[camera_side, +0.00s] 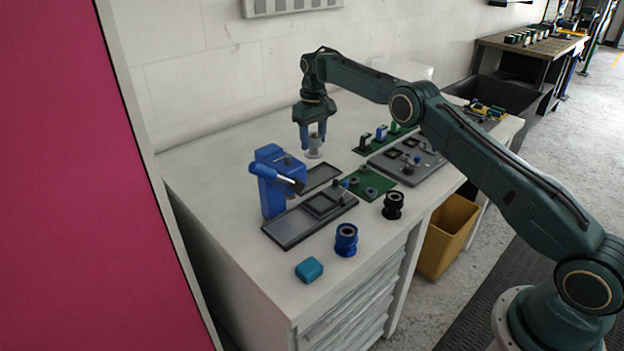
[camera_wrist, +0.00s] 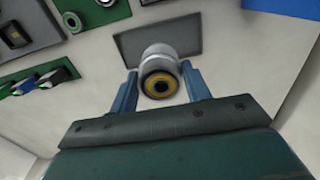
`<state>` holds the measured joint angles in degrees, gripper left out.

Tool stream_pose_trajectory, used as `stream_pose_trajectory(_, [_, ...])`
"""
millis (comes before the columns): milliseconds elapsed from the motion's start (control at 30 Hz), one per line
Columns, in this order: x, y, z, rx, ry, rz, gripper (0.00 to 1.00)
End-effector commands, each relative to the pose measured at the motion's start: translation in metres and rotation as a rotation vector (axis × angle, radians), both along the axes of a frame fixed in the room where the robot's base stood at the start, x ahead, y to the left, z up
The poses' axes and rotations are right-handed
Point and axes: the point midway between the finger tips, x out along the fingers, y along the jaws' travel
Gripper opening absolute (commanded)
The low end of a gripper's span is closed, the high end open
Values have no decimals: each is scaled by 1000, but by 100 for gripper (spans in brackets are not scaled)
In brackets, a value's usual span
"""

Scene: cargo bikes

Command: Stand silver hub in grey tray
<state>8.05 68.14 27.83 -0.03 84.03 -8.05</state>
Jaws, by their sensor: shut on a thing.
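The silver hub (camera_side: 314,147) is between the two blue fingers of my gripper (camera_side: 313,138), upright and above the white bench top. In the wrist view the silver hub (camera_wrist: 160,70) shows its end with a yellow ring and dark centre, and my gripper (camera_wrist: 160,92) is shut on it. The grey tray (camera_side: 320,178) is a shallow dark rectangle lying on the bench, in front of and below the hub. In the wrist view the grey tray (camera_wrist: 128,45) is just beyond the hub, which covers part of it. The tray's visible floor is empty.
A blue press-like tool (camera_side: 272,180) stands left of the tray, with a dark grey fixture plate (camera_side: 290,228) before it. A blue hub (camera_side: 346,240), a black hub (camera_side: 393,206) and a teal box (camera_side: 309,270) stand near the front. Green boards (camera_side: 368,183) lie right. The back left bench is clear.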

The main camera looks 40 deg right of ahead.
Motion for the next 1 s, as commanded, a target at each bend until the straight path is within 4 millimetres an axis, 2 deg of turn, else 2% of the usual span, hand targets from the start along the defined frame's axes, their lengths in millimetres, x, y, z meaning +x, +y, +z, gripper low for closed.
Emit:
stream_pose_trajectory(300, [1, -2, -2, 0, -1, 0, 26])
stream_pose_trajectory(667, [1, -2, -37, 0, 0, 0, 26])
stream_pose_trajectory(1000, [1, -2, -47, 0, 1, 0, 26])
